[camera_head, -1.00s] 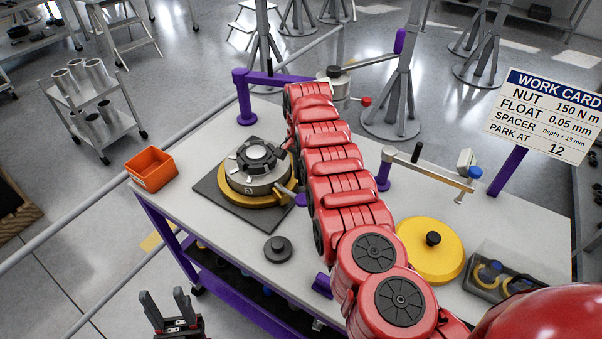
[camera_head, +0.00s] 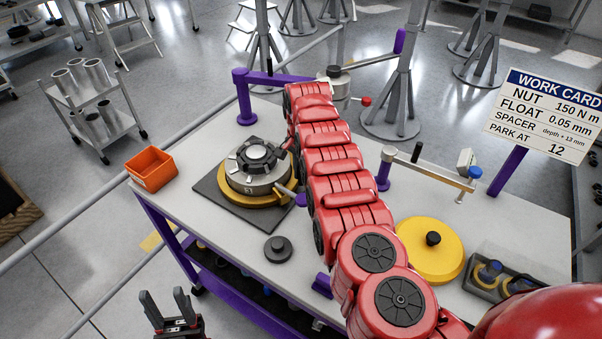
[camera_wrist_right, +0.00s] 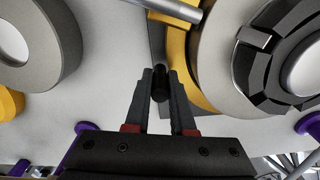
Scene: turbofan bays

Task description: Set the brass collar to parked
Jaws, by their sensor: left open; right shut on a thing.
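The brass collar (camera_head: 240,197) is the gold ring at the foot of a round grey turbofan fixture (camera_head: 257,165) on a dark square plate. It also shows in the right wrist view (camera_wrist_right: 180,80), beside a grey ring with a dark notched top. My right gripper (camera_wrist_right: 160,88) is shut on a small black peg (camera_wrist_right: 160,78) close against the collar's edge; the peg's join to the collar is not clear. In the head view my red right arm largely hides that gripper. My left gripper (camera_head: 168,308) is open and empty at the lower left, off the bench's front edge.
The work card (camera_head: 546,112) reads "PARK AT 12". An orange bin (camera_head: 152,169), a dark knobbed disc (camera_head: 278,249), a yellow lid (camera_head: 428,250) and a grey tray (camera_head: 486,292) stand on the bench. Purple posts (camera_head: 245,100) rise from its back edge.

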